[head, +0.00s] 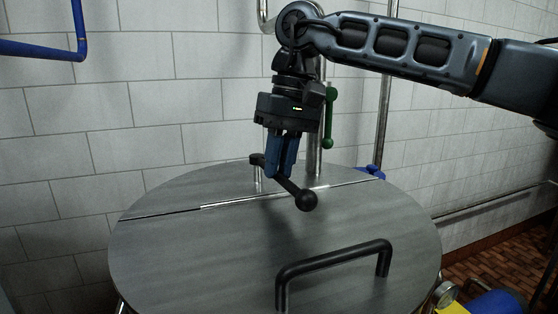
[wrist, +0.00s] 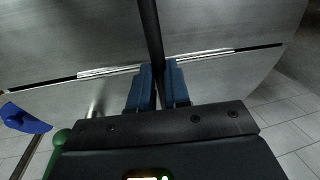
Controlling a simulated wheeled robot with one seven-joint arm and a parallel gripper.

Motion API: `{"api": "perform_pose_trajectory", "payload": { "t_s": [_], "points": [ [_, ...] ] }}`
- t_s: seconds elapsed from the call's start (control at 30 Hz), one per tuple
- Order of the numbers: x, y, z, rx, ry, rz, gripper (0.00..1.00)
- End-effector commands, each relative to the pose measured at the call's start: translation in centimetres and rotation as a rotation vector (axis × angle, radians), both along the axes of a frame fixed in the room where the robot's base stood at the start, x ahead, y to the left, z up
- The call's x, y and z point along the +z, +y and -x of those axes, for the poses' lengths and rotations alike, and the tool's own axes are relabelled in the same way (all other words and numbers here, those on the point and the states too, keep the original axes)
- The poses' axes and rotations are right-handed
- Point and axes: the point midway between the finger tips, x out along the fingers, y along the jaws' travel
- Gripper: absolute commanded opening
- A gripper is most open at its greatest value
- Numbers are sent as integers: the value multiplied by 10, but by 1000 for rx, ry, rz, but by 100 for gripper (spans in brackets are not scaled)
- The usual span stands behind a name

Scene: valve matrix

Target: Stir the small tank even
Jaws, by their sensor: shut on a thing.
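The small tank (head: 180,250) stands in front of me with a round grey metal lid, split by a straight seam near its back. A black stirring crank (head: 306,201) with a ball at one end lies over the lid near that seam. Its other end sits on a short upright metal post (head: 257,178). My gripper (head: 281,170) points down from above, its blue fingers shut on the crank's bar between post and ball. In the wrist view the dark bar (wrist: 151,30) runs between the two fingers (wrist: 157,85). The inside of the tank is hidden by the lid.
A black lid handle (head: 335,260) stands up at the front of the lid. A metal pipe with a green valve lever (head: 329,118) rises behind the tank. A blue pipe (head: 45,50) runs along the tiled wall. A gauge (head: 445,294) sits at the lower right.

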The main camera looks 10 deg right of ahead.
Motion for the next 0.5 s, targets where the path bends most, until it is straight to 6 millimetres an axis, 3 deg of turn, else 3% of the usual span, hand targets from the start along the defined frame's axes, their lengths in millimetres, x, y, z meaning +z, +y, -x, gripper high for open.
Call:
{"api": "perform_pose_trajectory", "payload": {
  "t_s": [0.2, 0.23, 0.5],
  "points": [
    [2, -2, -2, -2, -5, 2, 0],
    [2, -2, -2, -3, -5, 2, 20],
    [1, -1, -1, -3, -3, 1, 42]
  ]
}}
